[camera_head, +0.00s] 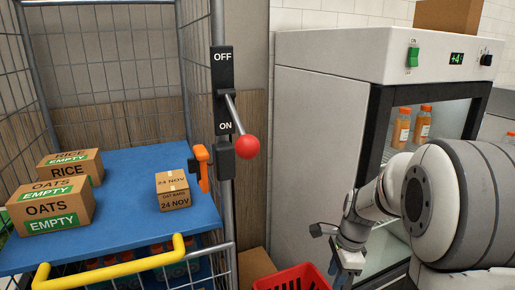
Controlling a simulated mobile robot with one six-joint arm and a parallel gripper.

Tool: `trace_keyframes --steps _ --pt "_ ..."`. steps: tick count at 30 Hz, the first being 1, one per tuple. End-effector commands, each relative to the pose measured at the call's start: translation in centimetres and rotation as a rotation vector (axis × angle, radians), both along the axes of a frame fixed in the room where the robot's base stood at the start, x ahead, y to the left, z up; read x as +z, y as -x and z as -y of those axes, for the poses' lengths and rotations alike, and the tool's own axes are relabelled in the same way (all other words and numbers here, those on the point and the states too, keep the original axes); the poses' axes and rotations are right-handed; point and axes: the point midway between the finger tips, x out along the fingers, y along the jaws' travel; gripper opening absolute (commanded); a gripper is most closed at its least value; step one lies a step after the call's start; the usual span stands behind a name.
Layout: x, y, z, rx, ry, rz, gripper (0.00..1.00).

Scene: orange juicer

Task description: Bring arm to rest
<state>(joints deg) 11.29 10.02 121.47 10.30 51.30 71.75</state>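My arm comes in from the right edge, with a large white and grey joint close to the camera and a thinner wrist reaching left and down. My gripper (346,264) is at the lower middle right, pointing down, in front of the white fridge cabinet and just right of the red basket. It is small, and its fingertips are not clear, so I cannot tell whether it is open or shut. I see nothing plainly held in it.
The fridge (318,130) holds orange bottles (402,128). A red basket (292,279) is below. At left, a wire cart with a blue shelf (125,165) carries cardboard boxes (52,207). A red-knobbed lever (246,147) stands between cart and fridge.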

Motion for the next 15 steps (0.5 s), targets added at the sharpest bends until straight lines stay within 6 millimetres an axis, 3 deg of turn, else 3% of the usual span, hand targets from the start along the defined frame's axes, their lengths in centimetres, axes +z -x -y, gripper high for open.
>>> trace_keyframes --steps 1,6,15 --pt "1.7 1.1 -0.7 0.110 0.014 0.036 0.33" --pt "5.4 5.1 -2.5 0.521 0.072 0.134 0.33" --pt "9.4 12.2 -4.5 1.210 0.202 0.261 0.33"
